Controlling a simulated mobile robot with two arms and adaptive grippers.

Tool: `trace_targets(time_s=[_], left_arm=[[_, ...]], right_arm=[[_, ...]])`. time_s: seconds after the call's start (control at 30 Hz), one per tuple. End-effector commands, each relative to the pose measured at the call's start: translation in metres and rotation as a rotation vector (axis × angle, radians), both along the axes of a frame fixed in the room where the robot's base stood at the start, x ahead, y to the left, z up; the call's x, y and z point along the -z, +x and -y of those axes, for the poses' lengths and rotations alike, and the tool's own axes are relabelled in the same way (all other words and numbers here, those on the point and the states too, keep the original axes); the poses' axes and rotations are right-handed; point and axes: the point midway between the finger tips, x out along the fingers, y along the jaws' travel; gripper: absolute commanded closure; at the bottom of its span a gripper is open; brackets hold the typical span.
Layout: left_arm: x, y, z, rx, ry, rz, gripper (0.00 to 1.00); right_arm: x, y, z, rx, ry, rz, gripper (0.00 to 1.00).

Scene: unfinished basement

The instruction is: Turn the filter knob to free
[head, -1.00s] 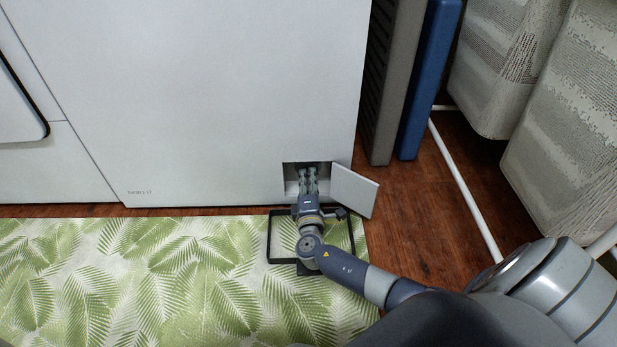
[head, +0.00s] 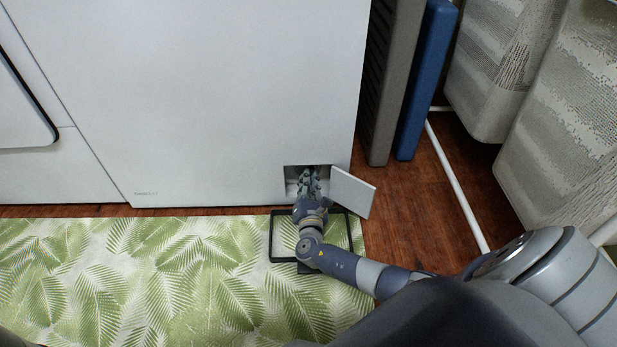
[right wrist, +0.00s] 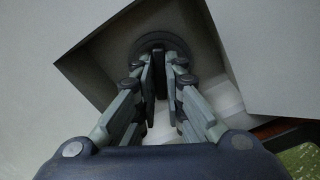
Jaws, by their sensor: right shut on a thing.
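The filter knob (right wrist: 160,43) is a dark round cap with a raised grip bar, inside a recess low in the white machine (head: 230,90). In the head view the knob is hidden behind my right gripper (head: 309,174), which reaches into the recess. In the right wrist view my right gripper (right wrist: 160,75) has its fingers on both sides of the knob's grip bar, shut on it. The small hatch door (head: 352,192) of the recess stands open to the right. My left gripper is not in view.
A black rectangular frame or tray (head: 272,240) lies on the leaf-patterned mat (head: 180,270) below the recess. A grey panel (head: 391,90) and a blue panel (head: 425,85) stand right of the machine. White laundry baskets or hampers (head: 565,130) are at the far right.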

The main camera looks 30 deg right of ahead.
Motion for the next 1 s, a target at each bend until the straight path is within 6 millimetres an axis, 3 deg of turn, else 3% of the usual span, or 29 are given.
trace_targets(time_s=[0.5,1.0], left_arm=[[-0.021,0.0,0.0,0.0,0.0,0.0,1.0],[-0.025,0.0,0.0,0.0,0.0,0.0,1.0]], right_arm=[[0.0,0.0,0.0,-0.001,-0.329,-0.204,1.0],[0.001,0.0,0.0,-0.001,-0.415,-0.257,1.0]])
